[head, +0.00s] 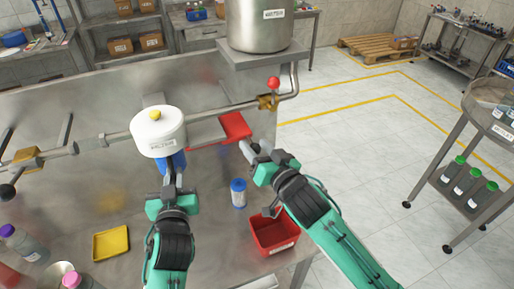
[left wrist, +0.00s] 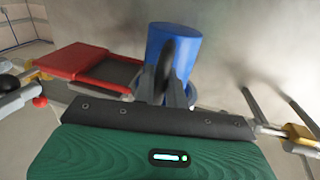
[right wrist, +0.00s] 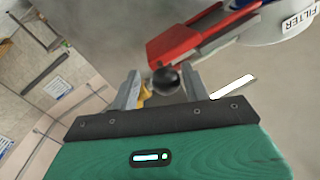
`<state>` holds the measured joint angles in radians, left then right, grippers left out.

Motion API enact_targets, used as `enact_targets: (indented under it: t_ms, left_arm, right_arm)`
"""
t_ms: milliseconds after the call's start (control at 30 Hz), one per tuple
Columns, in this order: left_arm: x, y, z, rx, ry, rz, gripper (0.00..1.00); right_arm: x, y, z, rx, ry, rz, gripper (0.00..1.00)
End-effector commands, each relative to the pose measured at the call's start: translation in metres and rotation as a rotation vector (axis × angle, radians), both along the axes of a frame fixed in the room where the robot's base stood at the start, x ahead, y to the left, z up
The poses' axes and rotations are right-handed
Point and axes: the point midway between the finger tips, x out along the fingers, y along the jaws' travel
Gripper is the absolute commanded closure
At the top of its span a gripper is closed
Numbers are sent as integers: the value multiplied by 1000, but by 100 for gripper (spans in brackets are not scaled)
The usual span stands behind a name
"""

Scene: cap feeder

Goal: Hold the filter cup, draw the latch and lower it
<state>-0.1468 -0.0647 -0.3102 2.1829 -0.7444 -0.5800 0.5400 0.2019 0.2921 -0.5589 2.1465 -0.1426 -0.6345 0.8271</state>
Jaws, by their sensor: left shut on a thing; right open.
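The white filter housing (head: 158,131) with a yellow knob sits on the steel pipe, and the blue filter cup (head: 178,160) shows below it, partly hidden by the housing. The red latch (head: 236,126) sticks out to the right of the housing and also shows in the right wrist view (right wrist: 183,45). My right gripper (head: 250,152) is open beside the latch's near end. A black ball knob (right wrist: 166,80) shows between its fingers.
A blue-capped bottle (head: 238,193) stands on the bench between my arms. A red bin (head: 275,247) sits near the bench's right edge under my right arm. A yellow tray (head: 111,243) and bottles are at the left. A red-knobbed valve (head: 270,99) is behind the latch.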

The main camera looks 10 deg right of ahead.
Motion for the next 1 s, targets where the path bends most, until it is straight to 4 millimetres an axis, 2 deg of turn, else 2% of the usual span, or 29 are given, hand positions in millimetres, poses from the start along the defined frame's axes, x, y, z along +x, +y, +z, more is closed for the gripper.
enact_targets:
  t_ms: [167, 267, 733, 1000]
  left_arm:
    - [0, 0, 1, 0, -2, 0, 100]
    - [0, 0, 1, 0, -2, 0, 100]
    - [0, 0, 1, 0, -2, 0, 100]
    - [0, 0, 1, 0, -2, 0, 100]
  right_arm:
    - [-7, -3, 0, 2, 1, 1, 53]
    - [-18, -8, 0, 1, 0, 0, 53]
    - [-89, -43, -1, 1, 2, -1, 53]
    - [-106, -52, -1, 0, 2, -2, 53]
